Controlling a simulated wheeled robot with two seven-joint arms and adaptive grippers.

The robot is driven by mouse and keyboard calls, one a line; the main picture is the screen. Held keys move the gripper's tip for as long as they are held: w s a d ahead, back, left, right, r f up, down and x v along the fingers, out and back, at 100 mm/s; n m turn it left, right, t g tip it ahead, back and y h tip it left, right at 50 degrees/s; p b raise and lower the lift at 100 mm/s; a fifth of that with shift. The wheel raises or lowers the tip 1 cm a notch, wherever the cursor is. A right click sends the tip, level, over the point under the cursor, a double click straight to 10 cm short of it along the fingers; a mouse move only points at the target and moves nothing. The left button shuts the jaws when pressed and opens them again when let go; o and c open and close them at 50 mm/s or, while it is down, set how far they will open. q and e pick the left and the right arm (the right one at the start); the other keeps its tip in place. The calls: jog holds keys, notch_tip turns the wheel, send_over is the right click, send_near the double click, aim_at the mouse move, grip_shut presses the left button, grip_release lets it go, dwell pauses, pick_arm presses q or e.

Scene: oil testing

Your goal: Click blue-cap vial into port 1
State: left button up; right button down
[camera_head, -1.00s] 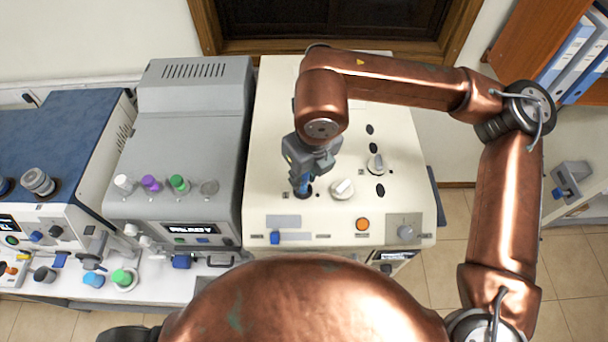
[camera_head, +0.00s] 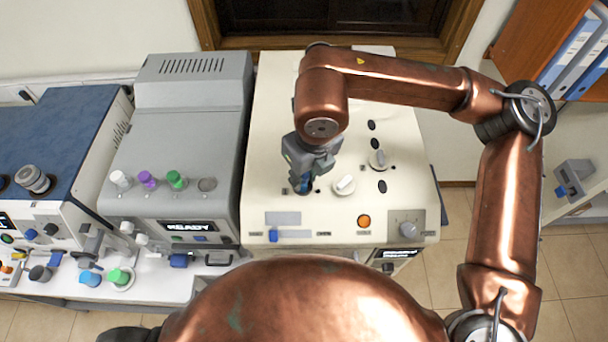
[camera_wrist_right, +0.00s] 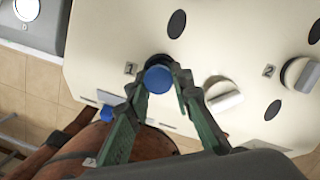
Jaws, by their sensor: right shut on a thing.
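The blue-cap vial (camera_wrist_right: 158,78) is between the fingertips of my right gripper (camera_wrist_right: 160,84), which is shut on its cap. The cap is over a dark port ring next to the "1" label (camera_wrist_right: 131,68) in the wrist view. The vial body is hidden, so I cannot tell how deep it sits. In the head view, my right gripper (camera_head: 305,184) points down at the front left of the cream machine (camera_head: 272,110), with a little blue showing between its fingers. My left gripper is not in view.
A white knob (camera_wrist_right: 223,94) stands just right of the gripper, and another knob (camera_wrist_right: 300,74) is by the "2" label. Several dark holes dot the machine top. A grey machine (camera_head: 175,130) with capped vials stands to the left. Several coloured caps sit on the white bench.

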jog(key=shift+f+b, duration=0.55)
jog(key=shift+b, duration=0.1)
dwell(0.9)
jog(key=c, duration=1.6)
grip_release()
jog(key=r, duration=0.4)
jog(key=s+r, duration=0.1)
jog(key=r, duration=0.3)
jog(key=d+r, duration=0.1)
jog(key=r, duration=0.3)
jog(key=shift+s+d, duration=0.1)
jog(key=shift+s, duration=0.3)
